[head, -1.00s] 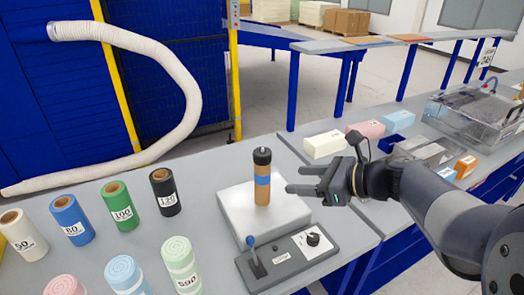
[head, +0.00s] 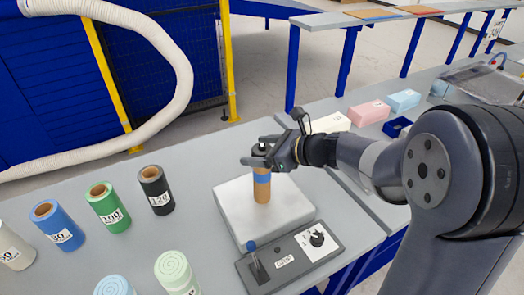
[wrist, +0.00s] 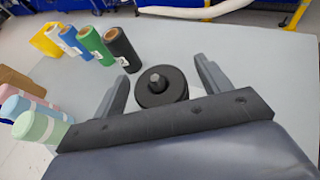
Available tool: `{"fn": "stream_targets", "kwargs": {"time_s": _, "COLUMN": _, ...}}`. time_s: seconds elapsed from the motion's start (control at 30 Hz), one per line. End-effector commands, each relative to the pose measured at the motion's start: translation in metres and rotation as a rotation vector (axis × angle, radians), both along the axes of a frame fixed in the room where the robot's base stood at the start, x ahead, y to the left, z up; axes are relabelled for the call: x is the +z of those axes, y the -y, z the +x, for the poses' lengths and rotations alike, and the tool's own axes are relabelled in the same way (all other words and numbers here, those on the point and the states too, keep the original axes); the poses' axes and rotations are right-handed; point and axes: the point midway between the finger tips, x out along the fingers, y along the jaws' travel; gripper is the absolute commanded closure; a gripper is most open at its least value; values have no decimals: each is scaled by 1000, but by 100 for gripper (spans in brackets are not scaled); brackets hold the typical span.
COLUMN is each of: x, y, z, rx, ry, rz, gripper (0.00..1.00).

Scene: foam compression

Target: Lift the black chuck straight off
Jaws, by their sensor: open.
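The black chuck (wrist: 162,88) sits on top of an upright tan cylinder with a blue band (head: 262,190), which stands on a pale square block (head: 235,207). In the head view the chuck (head: 260,149) is partly hidden by my fingers. My gripper (head: 262,153) is at the height of the chuck, with its fingers reaching around it from the right. In the wrist view my gripper (wrist: 160,85) is open, with one finger on each side of the chuck and a gap visible on both sides.
A control panel with a blue-knobbed lever (head: 252,247) and a dial (head: 317,238) lies in front of the block. Numbered rolls, including a black one (head: 156,189) and a green one (head: 108,206), stand to the left. A cream block (head: 331,122) lies behind my wrist.

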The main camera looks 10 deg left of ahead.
Motion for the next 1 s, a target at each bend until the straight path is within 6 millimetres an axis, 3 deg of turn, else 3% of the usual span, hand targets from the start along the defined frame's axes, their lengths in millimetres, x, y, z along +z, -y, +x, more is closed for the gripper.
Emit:
{"fn": "stream_targets", "kwargs": {"time_s": 0.17, "x": 0, "y": 0, "z": 0, "rx": 0, "ry": 0, "rz": 0, "gripper": 29}}
{"fn": "stream_targets", "kwargs": {"time_s": 0.73, "x": 0, "y": 1, "z": 0, "rx": 0, "ry": 0, "rz": 0, "gripper": 76}}
{"fn": "stream_targets", "kwargs": {"time_s": 1.0, "x": 3, "y": 1, "z": 0, "rx": 1, "ry": 2, "rz": 0, "gripper": 77}}
